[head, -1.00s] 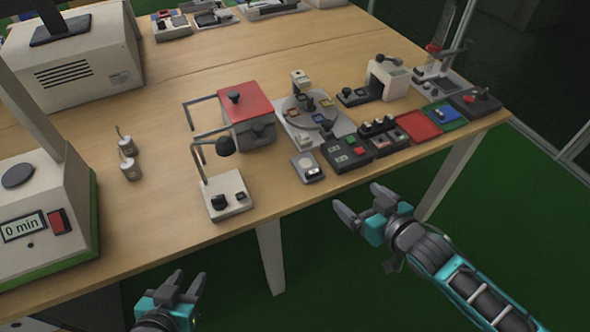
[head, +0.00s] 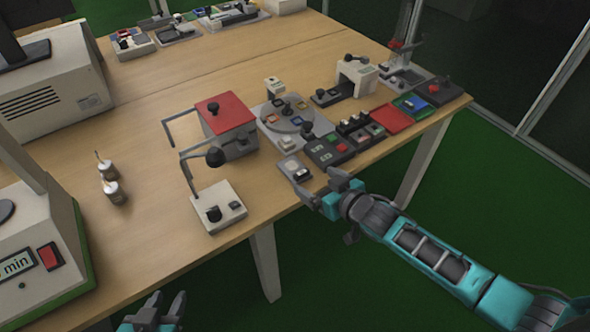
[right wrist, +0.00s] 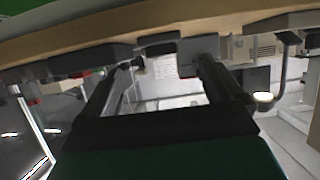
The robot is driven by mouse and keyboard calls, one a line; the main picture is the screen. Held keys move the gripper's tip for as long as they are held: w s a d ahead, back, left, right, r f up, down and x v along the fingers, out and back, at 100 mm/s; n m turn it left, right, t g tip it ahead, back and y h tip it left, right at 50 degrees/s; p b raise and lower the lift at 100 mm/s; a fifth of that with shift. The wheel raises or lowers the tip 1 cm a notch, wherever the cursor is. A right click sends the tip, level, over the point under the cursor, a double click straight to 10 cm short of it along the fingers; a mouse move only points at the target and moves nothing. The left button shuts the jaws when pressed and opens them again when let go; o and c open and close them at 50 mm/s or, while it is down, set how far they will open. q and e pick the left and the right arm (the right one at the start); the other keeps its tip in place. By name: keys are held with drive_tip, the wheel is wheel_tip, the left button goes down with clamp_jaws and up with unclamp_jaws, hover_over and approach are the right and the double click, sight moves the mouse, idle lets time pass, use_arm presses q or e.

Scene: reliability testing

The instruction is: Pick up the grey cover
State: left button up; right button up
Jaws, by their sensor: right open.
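No part is plainly marked as the grey cover, and I cannot tell which one it is. A grey box with a red top (head: 228,118) and a black knob stands at mid-table. A small grey-white block (head: 292,168) lies near the front edge. My right gripper (head: 320,184) is open and empty at the table's front edge, just in front of this block and the dark button box (head: 328,150). In the right wrist view its two fingers (right wrist: 160,84) are spread below the table edge. My left gripper (head: 166,299) is low at the bottom left, its fingers apart and empty, off the table.
A white base with a bent lamp-like arm (head: 219,206) stands left of my right gripper. A round grey turntable (head: 290,118) and a red tray (head: 392,118) sit behind and right. Two small metal weights (head: 112,190) stand left.

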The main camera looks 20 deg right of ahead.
sight(304, 175)
drive_tip(key=shift+x, duration=0.9)
drive_tip(key=b+x, duration=0.3)
drive_tip(key=shift+s+a+f, duration=0.1)
drive_tip(key=shift+f, duration=0.25)
drive_tip(key=shift+w+a+f+b, duration=0.1)
drive_tip(key=shift+w+a+b, duration=0.15)
drive_tip(key=shift+w+b, duration=0.45)
drive_tip(key=c, duration=1.1)
drive_tip(key=shift+c, duration=0.2)
